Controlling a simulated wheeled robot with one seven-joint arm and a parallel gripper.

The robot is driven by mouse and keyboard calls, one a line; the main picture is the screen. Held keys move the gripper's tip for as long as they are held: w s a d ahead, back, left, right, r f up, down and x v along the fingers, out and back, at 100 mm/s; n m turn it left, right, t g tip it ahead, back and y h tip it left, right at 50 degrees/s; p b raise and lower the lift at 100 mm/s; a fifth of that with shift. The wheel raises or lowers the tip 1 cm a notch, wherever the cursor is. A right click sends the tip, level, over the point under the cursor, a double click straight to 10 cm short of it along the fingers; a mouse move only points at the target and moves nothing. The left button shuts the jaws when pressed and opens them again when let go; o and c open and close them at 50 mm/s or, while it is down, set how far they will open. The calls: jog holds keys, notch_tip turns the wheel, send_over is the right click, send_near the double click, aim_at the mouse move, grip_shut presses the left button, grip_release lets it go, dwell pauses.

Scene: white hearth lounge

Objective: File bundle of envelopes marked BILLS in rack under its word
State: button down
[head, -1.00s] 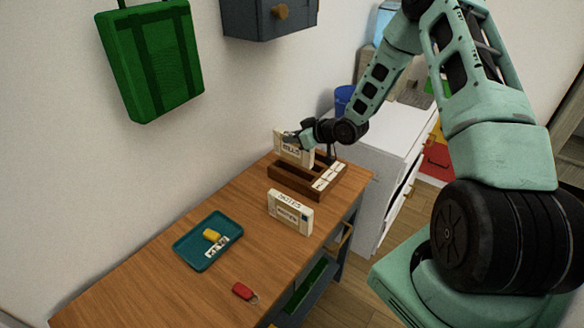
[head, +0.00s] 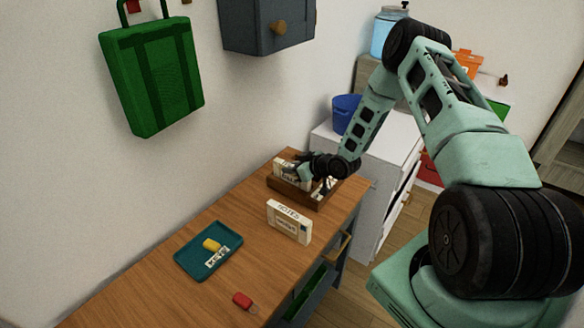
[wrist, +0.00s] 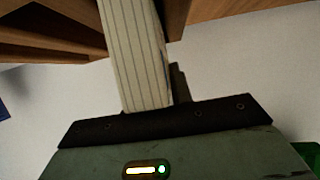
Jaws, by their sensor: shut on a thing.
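The cream bundle of envelopes marked BILLS (head: 287,168) is upright in the rack's back left part, partly covered by my gripper. My gripper (head: 303,170) is shut on it. The wooden rack (head: 304,203) stands at the far end of the wooden table, with white labels on its right side mostly hidden by my arm. In the wrist view the bundle's striped edge (wrist: 133,55) runs up from my gripper between wooden rack parts (wrist: 50,30). Whether it touches the rack floor is hidden.
A second bundle, marked NOTES (head: 288,222), stands upright in front of the rack. A teal tray (head: 187,262) holds a yellow item (head: 211,244) and a label. A red fob (head: 242,300) lies near the front edge. A wall (head: 235,150) bounds the table's left side.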

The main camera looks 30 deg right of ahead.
jog(key=shift+f, duration=0.2)
jog(key=c, duration=1.3)
grip_release()
jog(key=shift+r, duration=0.1)
jog(key=shift+o, duration=0.2)
jog(key=shift+r, duration=0.1)
